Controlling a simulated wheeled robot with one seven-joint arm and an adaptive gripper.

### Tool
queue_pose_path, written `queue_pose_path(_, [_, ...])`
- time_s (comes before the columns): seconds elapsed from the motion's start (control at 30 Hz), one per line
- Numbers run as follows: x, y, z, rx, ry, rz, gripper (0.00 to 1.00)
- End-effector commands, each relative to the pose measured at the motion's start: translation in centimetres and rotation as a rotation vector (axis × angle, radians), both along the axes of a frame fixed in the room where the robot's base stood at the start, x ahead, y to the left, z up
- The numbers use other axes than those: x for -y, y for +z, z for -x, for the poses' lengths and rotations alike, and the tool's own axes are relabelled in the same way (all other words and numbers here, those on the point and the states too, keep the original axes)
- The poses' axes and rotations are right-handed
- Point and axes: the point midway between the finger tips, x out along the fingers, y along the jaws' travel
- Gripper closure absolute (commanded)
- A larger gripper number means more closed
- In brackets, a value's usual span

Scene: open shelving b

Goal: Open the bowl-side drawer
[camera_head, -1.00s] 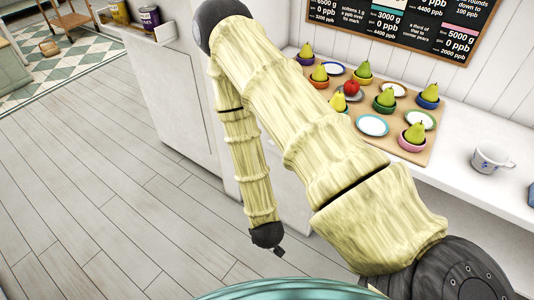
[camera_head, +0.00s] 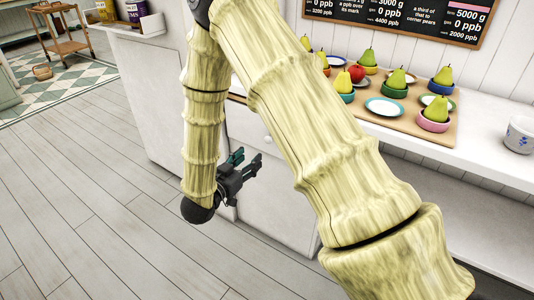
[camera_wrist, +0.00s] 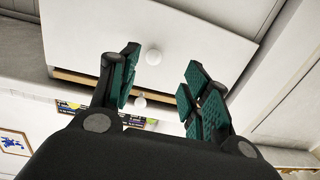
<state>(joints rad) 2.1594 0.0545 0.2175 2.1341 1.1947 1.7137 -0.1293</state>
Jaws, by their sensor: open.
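My gripper (camera_head: 238,165) is open and empty in front of the white cabinet below the counter. In the wrist view its two green-padded fingers (camera_wrist: 155,82) stand apart, with two round white knobs showing between them. The upper knob (camera_wrist: 153,57) is on a broad white drawer front (camera_wrist: 200,35); the lower knob (camera_wrist: 140,102) is on another white surface. A tan wooden strip (camera_wrist: 75,76) runs along the front's edge. In the head view a small knob (camera_head: 268,140) shows beside my arm. My arm hides much of the cabinet. I cannot tell which knob belongs to the bowl-side drawer.
A wooden board (camera_head: 405,122) on the counter (camera_head: 480,160) holds several small coloured bowls with pears, plates and a red apple (camera_head: 357,73). Plank floor (camera_head: 90,200) is clear at left. A wooden cart (camera_head: 62,38) is far off.

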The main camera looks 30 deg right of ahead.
Motion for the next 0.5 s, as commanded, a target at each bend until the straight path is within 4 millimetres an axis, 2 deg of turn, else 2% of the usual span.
queue_pose_path(0.27, [0.7,0.8,-0.1,0.033,-0.055,0.03,0.53])
queue_pose_path(0.5, [3.7,0.7,-1.4,0.033,-0.055,0.028,0.53])
